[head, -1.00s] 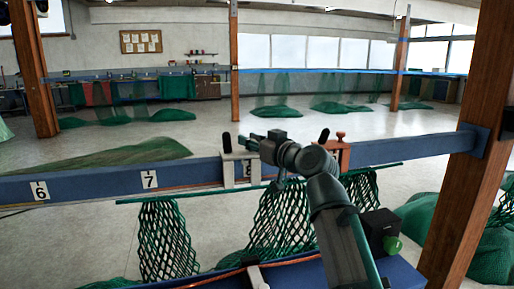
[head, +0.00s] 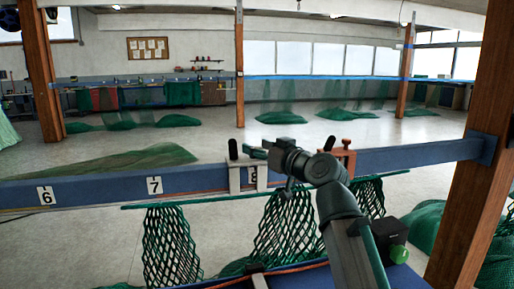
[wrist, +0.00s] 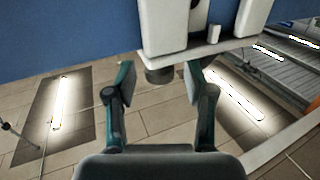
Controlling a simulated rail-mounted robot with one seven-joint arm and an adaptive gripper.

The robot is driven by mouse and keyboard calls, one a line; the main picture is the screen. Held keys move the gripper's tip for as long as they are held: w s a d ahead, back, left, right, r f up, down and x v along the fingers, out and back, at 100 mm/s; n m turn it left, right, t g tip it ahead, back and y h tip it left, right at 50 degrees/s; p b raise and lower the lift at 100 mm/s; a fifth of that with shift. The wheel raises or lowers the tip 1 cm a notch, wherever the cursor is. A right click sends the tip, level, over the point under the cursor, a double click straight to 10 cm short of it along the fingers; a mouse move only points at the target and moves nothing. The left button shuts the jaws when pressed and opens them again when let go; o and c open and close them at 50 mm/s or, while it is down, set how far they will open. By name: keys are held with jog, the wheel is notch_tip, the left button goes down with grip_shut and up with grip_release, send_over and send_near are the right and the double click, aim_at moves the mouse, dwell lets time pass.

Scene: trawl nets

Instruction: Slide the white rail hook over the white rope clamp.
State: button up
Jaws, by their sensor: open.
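The white rail hook (head: 235,178) hangs over the long blue rail near the number 8, with a dark knob (head: 233,149) on top. In the wrist view the white hook (wrist: 165,25) fills the top centre. My gripper (head: 252,151) is beside the knob, its fingers pointing left towards it. In the wrist view my gripper (wrist: 159,70) is open, and the knob shows between the two fingertips with gaps on both sides. The white rope clamp (head: 258,281) seems to be the pale piece at the bottom edge, by the orange rope; most of it is cut off.
A red-brown hook (head: 346,160) sits farther right on the blue rail (head: 105,186), partly behind my arm. Green nets (head: 168,245) hang below the rail. A wooden post (head: 480,120) stands at the right. The rail left of the white hook is clear.

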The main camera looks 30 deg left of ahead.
jog(key=v, duration=1.1)
jog(key=shift+d, duration=0.15)
